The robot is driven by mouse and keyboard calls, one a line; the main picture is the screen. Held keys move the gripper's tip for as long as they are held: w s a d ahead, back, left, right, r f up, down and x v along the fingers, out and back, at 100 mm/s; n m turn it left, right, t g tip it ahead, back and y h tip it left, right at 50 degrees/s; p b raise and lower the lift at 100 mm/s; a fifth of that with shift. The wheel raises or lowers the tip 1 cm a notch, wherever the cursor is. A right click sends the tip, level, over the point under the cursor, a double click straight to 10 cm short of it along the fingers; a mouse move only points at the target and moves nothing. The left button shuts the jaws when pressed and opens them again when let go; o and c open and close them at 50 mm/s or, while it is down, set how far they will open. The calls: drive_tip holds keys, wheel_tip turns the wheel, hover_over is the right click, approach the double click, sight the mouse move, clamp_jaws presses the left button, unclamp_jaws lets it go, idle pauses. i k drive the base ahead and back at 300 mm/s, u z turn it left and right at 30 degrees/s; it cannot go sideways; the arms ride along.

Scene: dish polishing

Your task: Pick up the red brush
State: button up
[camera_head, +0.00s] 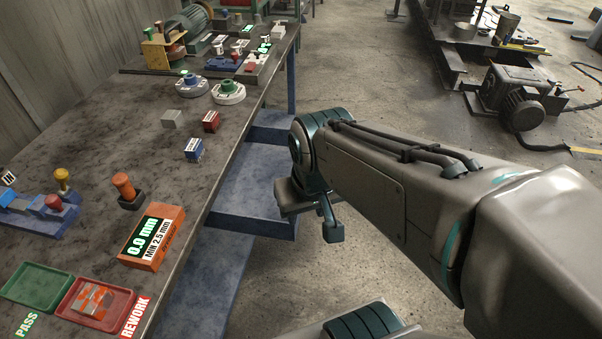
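A small red block with a pale lower edge (212,121), which looks like the red brush, stands on the dark workbench (120,165) near its right edge. A similar blue block (194,149) is just in front of it, and a plain grey block (172,118) is to its left. My gripper (318,213) is off the bench's right side, apart from the red block and to its lower right. My wrist partly hides it, so its opening and fingertips do not show clearly. Nothing is seen held in it.
Two round gauges (228,91) (193,85) stand behind the blocks. An orange display box (152,238), a green tray (38,286) and a red tray (97,302) are at the near end. A blue lower shelf (250,200) juts out below the bench.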

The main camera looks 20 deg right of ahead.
sight(212, 123)
drive_tip(key=u, duration=0.05)
drive_tip(key=k, duration=0.8)
drive_tip(key=z, duration=0.65)
drive_tip(key=i, duration=1.1)
drive_tip(key=z, duration=0.75)
drive_tip(key=i, duration=1.65)
